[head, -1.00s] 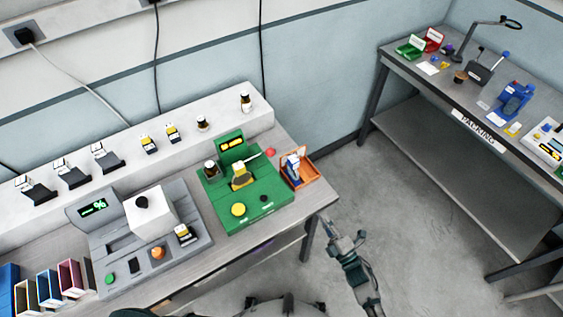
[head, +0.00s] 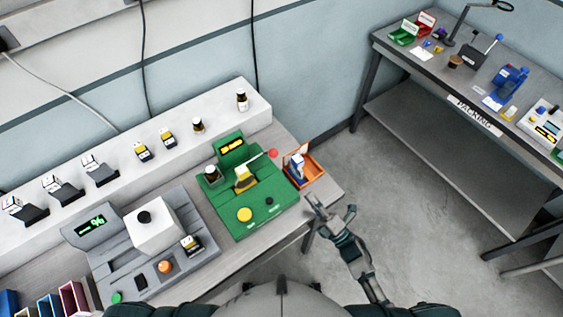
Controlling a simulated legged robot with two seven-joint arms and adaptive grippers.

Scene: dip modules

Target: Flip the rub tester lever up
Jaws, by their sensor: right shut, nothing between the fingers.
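The rub tester is the green machine (head: 243,203) on the bench, with a lit display on its raised back panel. Its lever (head: 259,159) is a thin pale rod ending in a red ball (head: 272,154), leaning out to the right above the base. A yellow block (head: 244,178) sits near the lever's inner end, and a yellow button (head: 245,215) is at the front. My right gripper (head: 318,207) is shut and empty near the bench's right front corner, to the right of and below the red ball, apart from it. My left gripper is out of view.
A grey machine with a white block (head: 156,232) is left of the tester. A white shelf (head: 220,118) with bottles runs behind. Open floor separates the packing table (head: 440,87).

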